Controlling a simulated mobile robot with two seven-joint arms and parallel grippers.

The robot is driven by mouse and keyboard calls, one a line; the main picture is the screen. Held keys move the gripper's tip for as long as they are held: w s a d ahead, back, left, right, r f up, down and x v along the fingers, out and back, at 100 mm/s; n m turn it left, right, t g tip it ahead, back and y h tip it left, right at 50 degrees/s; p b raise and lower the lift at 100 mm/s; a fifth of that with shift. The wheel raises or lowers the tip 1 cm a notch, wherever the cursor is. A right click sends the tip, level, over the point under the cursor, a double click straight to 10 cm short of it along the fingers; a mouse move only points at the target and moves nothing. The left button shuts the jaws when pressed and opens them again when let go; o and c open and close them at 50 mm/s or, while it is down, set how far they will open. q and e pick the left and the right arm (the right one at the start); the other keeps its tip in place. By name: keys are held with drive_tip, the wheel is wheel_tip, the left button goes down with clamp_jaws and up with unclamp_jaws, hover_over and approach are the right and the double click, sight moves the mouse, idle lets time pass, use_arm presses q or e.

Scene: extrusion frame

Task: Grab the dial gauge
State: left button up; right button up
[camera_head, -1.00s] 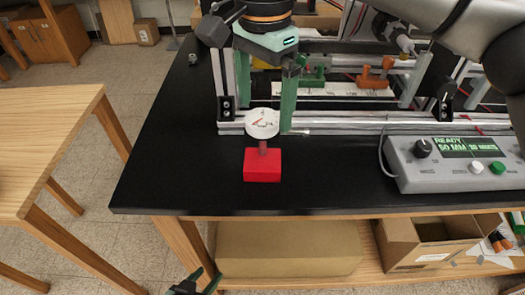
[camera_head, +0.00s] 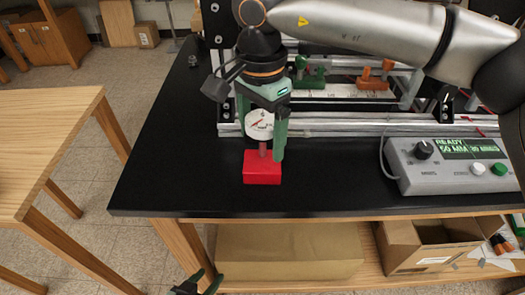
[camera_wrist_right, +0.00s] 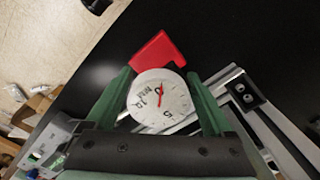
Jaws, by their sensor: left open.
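The dial gauge (camera_head: 260,124) has a round white face and a dark red stem. It stands upright on a red block (camera_head: 262,167) near the table's front edge. My right gripper (camera_head: 262,148) points down over it, with its green fingers on either side of the gauge. In the right wrist view the gauge face (camera_wrist_right: 160,97) lies between the two spread fingers (camera_wrist_right: 158,73), with the red block (camera_wrist_right: 158,50) beyond. The fingers look open; contact with the gauge is not clear. My left gripper (camera_head: 196,284) is low at the bottom edge, open and away from the gauge.
The aluminium extrusion frame (camera_head: 340,128) stands close behind the gauge. A grey control box (camera_head: 450,165) with a lit display is on the right. The black table top (camera_head: 165,170) is clear left of the block. A wooden table (camera_head: 45,130) stands further left.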

clamp_jaws()
idle(0.5)
